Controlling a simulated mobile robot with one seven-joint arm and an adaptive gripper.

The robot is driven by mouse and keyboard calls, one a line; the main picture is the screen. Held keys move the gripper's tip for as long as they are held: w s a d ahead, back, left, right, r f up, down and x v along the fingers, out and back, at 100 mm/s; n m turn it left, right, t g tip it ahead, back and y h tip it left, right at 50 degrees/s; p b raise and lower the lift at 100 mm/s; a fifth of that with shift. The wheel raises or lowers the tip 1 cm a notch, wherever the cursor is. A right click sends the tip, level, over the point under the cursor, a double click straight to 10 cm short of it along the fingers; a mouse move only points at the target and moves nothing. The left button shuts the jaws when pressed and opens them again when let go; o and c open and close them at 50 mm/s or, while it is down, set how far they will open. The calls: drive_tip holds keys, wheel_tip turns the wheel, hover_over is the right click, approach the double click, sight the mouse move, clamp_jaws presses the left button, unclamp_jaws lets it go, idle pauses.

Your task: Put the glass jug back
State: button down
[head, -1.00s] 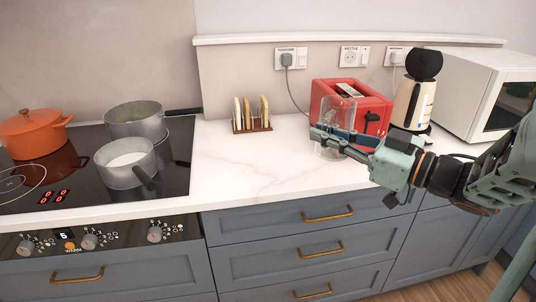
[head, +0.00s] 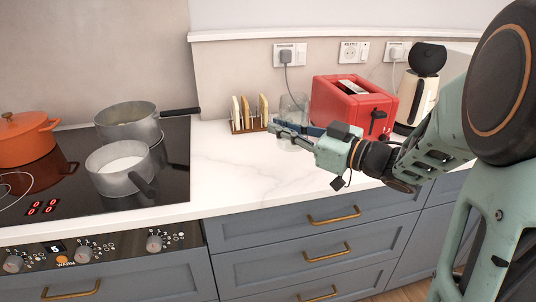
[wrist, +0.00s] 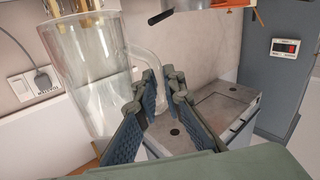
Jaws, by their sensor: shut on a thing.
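The clear glass jug (head: 293,105) is upright over the counter, between the toast rack and the red toaster. It also shows in the wrist view (wrist: 88,65), with its curved handle (wrist: 147,62) reaching between my fingers. My gripper (head: 277,129) is shut on the jug at its handle side; in the wrist view the fingers (wrist: 161,88) stand on either side of the handle. The jug's lower part is partly hidden behind my gripper in the head view. I cannot tell whether its base touches the counter.
The toast rack (head: 249,115) is close left of the jug, and the red toaster (head: 350,102) is close right. A cream kettle-like appliance (head: 414,95) stands farther right. Pans (head: 122,168) and an orange pot (head: 26,140) are on the hob. The counter front (head: 225,175) is clear.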

drive_tip(key=shift+w+a+f+b, duration=0.35)
drive_tip(key=shift+w+a+f, duration=0.25)
drive_tip(key=shift+f, duration=0.85)
drive_tip(key=shift+w+a+f+b, duration=0.3)
drive_tip(key=shift+w+a+f, duration=0.25)
drive_tip(key=shift+f, duration=0.95)
drive_tip(key=shift+w+a+f+b, duration=0.35)
drive_tip(key=shift+w+a+f, duration=0.25)
drive_tip(key=shift+f, duration=0.85)
drive_tip(key=shift+f, duration=0.2)
drive_tip(key=c, duration=2.5)
unclamp_jaws()
drive_tip(key=shift+f, duration=0.1)
drive_tip(key=o, duration=0.5)
drive_tip(key=shift+c, duration=0.2)
